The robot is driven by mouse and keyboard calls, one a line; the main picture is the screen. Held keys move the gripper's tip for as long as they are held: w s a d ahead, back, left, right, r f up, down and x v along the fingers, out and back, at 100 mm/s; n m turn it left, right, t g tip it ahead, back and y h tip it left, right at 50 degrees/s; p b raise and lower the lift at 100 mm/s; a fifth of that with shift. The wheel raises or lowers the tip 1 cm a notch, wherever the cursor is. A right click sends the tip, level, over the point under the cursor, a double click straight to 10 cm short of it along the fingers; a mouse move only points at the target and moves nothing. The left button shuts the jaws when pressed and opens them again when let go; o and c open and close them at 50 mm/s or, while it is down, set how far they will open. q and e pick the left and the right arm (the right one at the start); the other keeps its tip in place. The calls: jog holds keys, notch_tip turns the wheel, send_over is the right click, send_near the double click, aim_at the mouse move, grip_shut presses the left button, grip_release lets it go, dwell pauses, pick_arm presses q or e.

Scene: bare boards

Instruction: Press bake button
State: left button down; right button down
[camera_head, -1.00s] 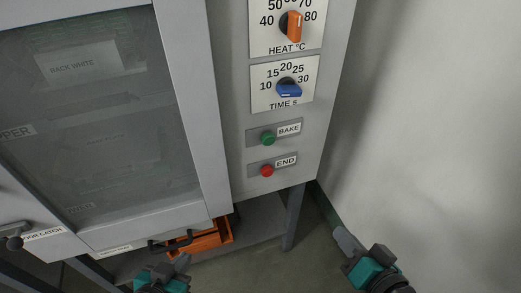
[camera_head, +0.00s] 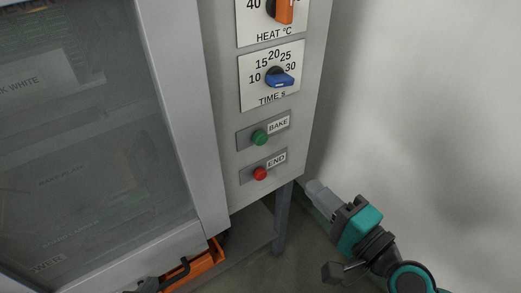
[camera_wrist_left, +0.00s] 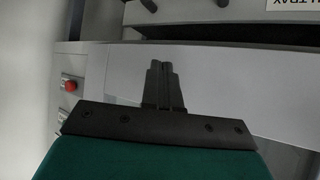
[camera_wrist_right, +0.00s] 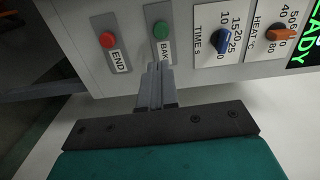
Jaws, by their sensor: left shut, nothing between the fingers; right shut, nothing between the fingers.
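The green bake button (camera_head: 260,138) sits on a grey plate labelled BAKE on the oven's control panel, above the red END button (camera_head: 260,174). My right gripper (camera_head: 314,188) is shut and empty, to the right of the panel's lower edge in the head view. In the right wrist view the green button (camera_wrist_right: 161,31) is just beyond the shut fingertips (camera_wrist_right: 154,66), with no visible contact; the fingers overlap part of the BAKE label. My left gripper (camera_wrist_left: 161,68) is shut and empty, in front of the oven's grey front in the left wrist view.
The blue TIME knob (camera_head: 280,79) and orange HEAT knob (camera_head: 284,9) are above the buttons. The glazed oven door (camera_head: 90,150) is to the left. An orange object (camera_head: 200,264) with a black handle is below the oven. A pale wall (camera_head: 430,120) is to the right.

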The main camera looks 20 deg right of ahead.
aim_at(263, 140)
pick_arm(q)
jog(key=shift+d, duration=0.1)
dwell(0.3)
jog(key=shift+r, duration=0.15)
pick_arm(e)
jog(key=shift+w+r, duration=0.1)
